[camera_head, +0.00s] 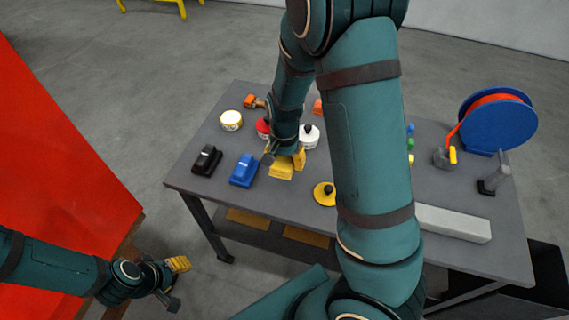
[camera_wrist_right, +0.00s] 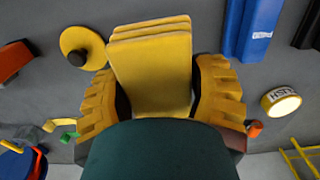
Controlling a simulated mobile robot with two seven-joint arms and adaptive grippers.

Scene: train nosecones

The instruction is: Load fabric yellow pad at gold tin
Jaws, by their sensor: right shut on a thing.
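The yellow pad (camera_head: 281,172) looks like a small stack of yellow layers over the grey table, left of its middle. My right gripper (camera_head: 285,160) is shut on it. In the right wrist view the pad (camera_wrist_right: 152,75) sits between the two ridged yellow fingers (camera_wrist_right: 158,88). Whether it touches the table cannot be told. The gold tin (camera_head: 231,120), round with a pale top and a gold band, stands at the table's far left, apart from the gripper. It also shows in the wrist view (camera_wrist_right: 281,101). My left gripper (camera_head: 174,280) is low beside the table; its opening is unclear.
Blue (camera_head: 244,170) and black (camera_head: 207,160) blocks lie near the left front. A yellow disc with a black knob (camera_head: 325,194), a white knobbed item (camera_head: 309,136) and a red one (camera_head: 263,127) are nearby. A blue reel (camera_head: 498,120) stands right. A red surface (camera_head: 55,170) is left.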

